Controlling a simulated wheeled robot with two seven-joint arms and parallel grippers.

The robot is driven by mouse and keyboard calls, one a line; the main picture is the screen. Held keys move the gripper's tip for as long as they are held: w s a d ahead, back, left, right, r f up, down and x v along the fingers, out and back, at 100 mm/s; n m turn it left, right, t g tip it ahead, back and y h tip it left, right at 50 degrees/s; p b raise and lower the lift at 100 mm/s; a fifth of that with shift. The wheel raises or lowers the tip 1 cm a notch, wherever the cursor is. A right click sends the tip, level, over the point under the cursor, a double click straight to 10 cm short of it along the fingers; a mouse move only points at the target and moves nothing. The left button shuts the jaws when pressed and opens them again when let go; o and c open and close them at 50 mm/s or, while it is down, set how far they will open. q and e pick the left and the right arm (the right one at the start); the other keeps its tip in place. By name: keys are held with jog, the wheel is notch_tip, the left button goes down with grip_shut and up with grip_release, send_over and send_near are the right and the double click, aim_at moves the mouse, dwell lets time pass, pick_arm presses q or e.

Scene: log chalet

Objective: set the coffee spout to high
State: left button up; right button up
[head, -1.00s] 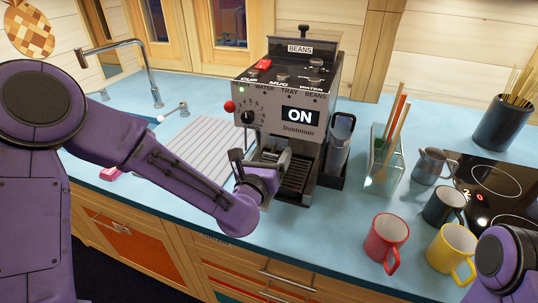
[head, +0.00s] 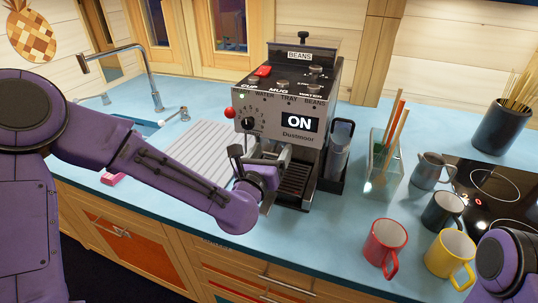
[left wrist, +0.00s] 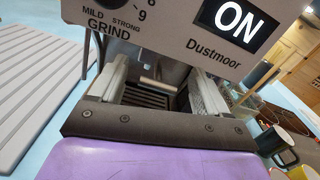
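The coffee machine (head: 318,72) stands on the blue counter, its screen (head: 300,120) reading ON. My left gripper (head: 264,160) is in front of the machine's lower front, below the dial and screen. In the left wrist view, its two fingers (left wrist: 160,85) are spread apart under the front panel, which reads Dustmoor (left wrist: 214,53). A grey part (left wrist: 168,74), perhaps the spout, shows between or behind the fingers. I cannot tell whether they touch it. The spout is mostly hidden by my gripper in the head view, so its height is unclear. My right gripper is not in view.
A slatted drip tray (head: 294,178) is below the spout area. A ribbed white drainboard (head: 200,150) lies left. Right are a glass holder (head: 381,165) with sticks, a metal jug (head: 430,170), red (head: 384,243), black (head: 442,210) and yellow (head: 450,252) mugs, and a hob (head: 495,185).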

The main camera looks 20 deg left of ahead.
pick_arm(q)
jog(key=shift+s+f, duration=0.15)
jog(key=shift+s+f+b, duration=0.1)
jog(key=shift+s+b, duration=0.2)
jog(key=shift+s, duration=0.05)
jog(key=s+b, duration=0.1)
jog(key=s, duration=0.2)
jog(key=shift+s+f, duration=0.1)
jog(key=shift+s, duration=0.25)
jog(key=s+p, duration=0.6)
jog(key=p, duration=0.4)
jog(key=shift+a+r, duration=0.15)
jog(key=shift+r, duration=0.1)
